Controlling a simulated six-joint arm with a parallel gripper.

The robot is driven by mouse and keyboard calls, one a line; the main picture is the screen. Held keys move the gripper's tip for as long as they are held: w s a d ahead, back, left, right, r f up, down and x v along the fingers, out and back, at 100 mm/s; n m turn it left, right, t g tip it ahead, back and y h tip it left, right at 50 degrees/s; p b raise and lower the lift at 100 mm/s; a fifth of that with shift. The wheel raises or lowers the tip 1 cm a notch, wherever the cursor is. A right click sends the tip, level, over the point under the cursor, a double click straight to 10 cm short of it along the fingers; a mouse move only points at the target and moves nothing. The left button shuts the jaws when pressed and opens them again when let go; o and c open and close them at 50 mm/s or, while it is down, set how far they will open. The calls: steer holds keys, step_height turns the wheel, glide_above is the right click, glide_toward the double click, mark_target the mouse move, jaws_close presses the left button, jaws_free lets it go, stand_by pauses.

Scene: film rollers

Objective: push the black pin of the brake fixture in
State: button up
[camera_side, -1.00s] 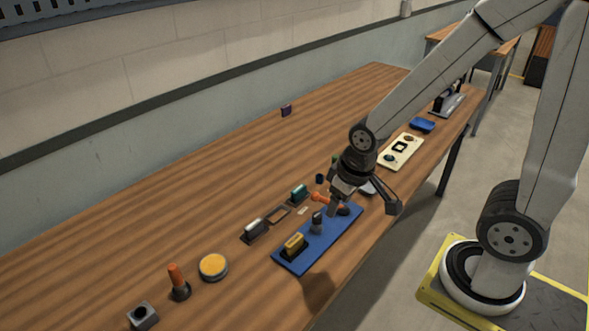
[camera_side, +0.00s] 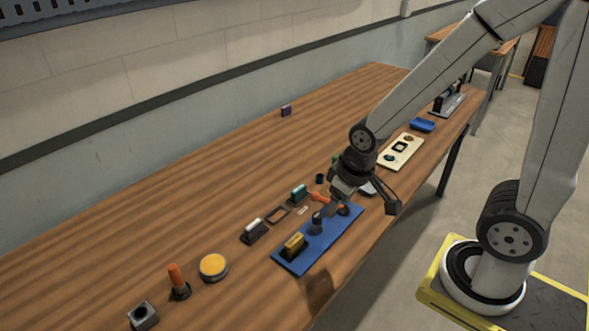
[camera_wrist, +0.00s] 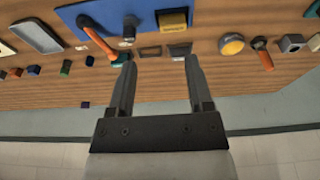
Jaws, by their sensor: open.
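The brake fixture is a blue plate (camera_side: 325,248) near the bench's front edge. It carries a yellow block (camera_side: 294,246), a dark upright pin (camera_side: 316,226) and an orange-handled lever (camera_side: 320,198). My gripper (camera_side: 328,211) is low over the plate, its fingers close beside the pin; I cannot tell whether they touch. In the wrist view my gripper (camera_wrist: 160,60) is open with nothing between the fingers. There the plate (camera_wrist: 112,14), orange lever (camera_wrist: 96,36), pin (camera_wrist: 129,30) and yellow block (camera_wrist: 173,20) lie at the top. How deep the pin sits is unclear.
A green-topped block (camera_side: 299,193), a black frame (camera_side: 278,214) and a white-topped block (camera_side: 254,231) stand behind the plate. A yellow round button (camera_side: 213,266) and an orange stick (camera_side: 177,281) are to the left. A cream panel (camera_side: 401,152) is right. The bench's back is mostly clear.

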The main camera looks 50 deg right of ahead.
stand_by(0.3)
steer(key=shift+o, duration=0.7)
steer(key=n+g, duration=0.2)
steer(key=n, duration=0.6)
glide_toward(317, 215)
steer(key=shift+s+a+f, duration=0.1)
steer(key=shift+a+f, duration=0.2)
steer(key=shift+f, duration=0.05)
steer(key=shift+w+d+f+n+g, duration=0.3)
steer(key=shift+d+f+n, duration=0.05)
steer(key=shift+f+n, duration=0.15)
steer(key=shift+f, duration=3.8)
